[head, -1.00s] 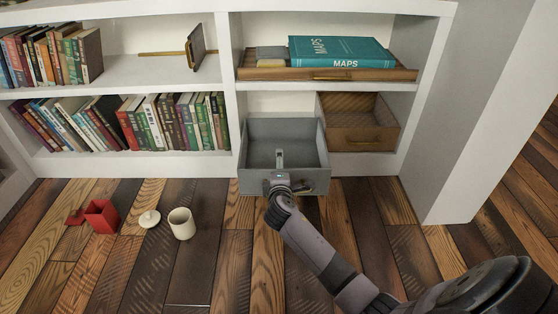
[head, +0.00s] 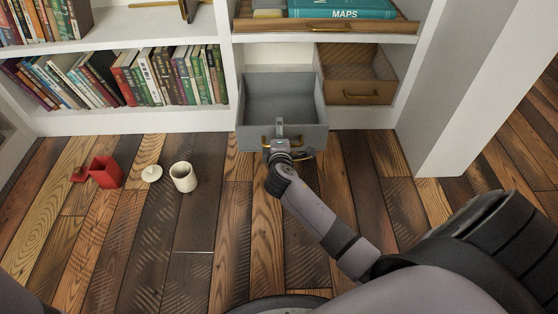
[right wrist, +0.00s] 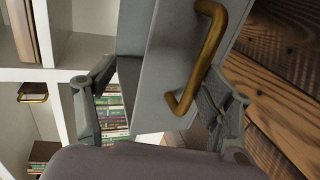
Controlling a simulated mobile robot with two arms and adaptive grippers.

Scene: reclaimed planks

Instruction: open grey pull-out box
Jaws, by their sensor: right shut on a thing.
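The grey pull-out box (head: 262,136) sticks out of the lower shelf, its empty inside showing from above. In the head view my right gripper (head: 279,134) is at the middle of its front wall. In the right wrist view the box's front (right wrist: 168,55), with its brass handle (right wrist: 205,58), lies between the two fingers of my right gripper (right wrist: 155,95). The gripper is shut on the box, its fingers well apart. How the fingertips touch it is partly hidden. My left gripper is not in view.
A brown box (head: 357,75) with a brass handle sits right of the grey one. A white pillar (head: 455,110) stands at right. A red container (head: 105,172), a white lid (head: 152,173) and a cream cup (head: 184,177) are on the plank floor at left. Books (head: 170,77) fill the shelf.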

